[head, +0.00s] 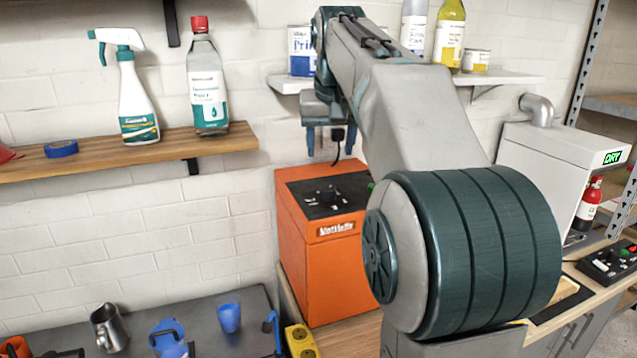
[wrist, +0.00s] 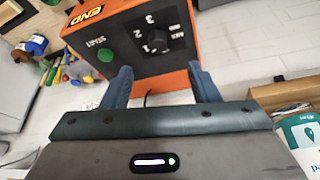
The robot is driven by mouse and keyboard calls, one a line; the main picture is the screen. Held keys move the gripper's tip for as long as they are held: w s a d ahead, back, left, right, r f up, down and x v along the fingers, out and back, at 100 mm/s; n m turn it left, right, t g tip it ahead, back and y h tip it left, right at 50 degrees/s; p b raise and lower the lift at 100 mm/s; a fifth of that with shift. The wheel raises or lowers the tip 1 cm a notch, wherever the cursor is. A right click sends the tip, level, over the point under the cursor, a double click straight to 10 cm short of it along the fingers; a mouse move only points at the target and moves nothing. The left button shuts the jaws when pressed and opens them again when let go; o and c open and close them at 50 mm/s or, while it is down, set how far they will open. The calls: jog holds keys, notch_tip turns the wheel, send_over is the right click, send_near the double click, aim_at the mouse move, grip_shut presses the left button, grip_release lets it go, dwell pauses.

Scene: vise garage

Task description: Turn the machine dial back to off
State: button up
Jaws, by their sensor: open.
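The orange machine (head: 322,262) stands on the bench against the wall, with a black panel on top. Its dark dial (head: 326,195) sits on that panel. I cannot tell which mark the dial points to. My gripper (head: 331,140) points down above the machine, apart from the dial. In the wrist view my gripper (wrist: 160,72) is open and empty, its fingers spread below the panel.
A wooden shelf (head: 90,152) on the left holds a spray bottle (head: 137,90) and a clear bottle (head: 207,85). A white shelf (head: 500,77) with cans and bottles is behind my arm. A grey-white machine (head: 545,165) showing DRY stands right. My arm hides part of the bench.

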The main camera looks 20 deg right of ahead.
aim_at(328, 188)
jog(key=x, duration=0.8)
jog(key=w+x, duration=0.1)
jog(key=x, duration=0.4)
jog(key=shift+w+d+r, duration=0.1)
jog(key=shift+d+r, duration=0.1)
jog(key=shift+d, duration=0.2)
jog(key=c, duration=1)
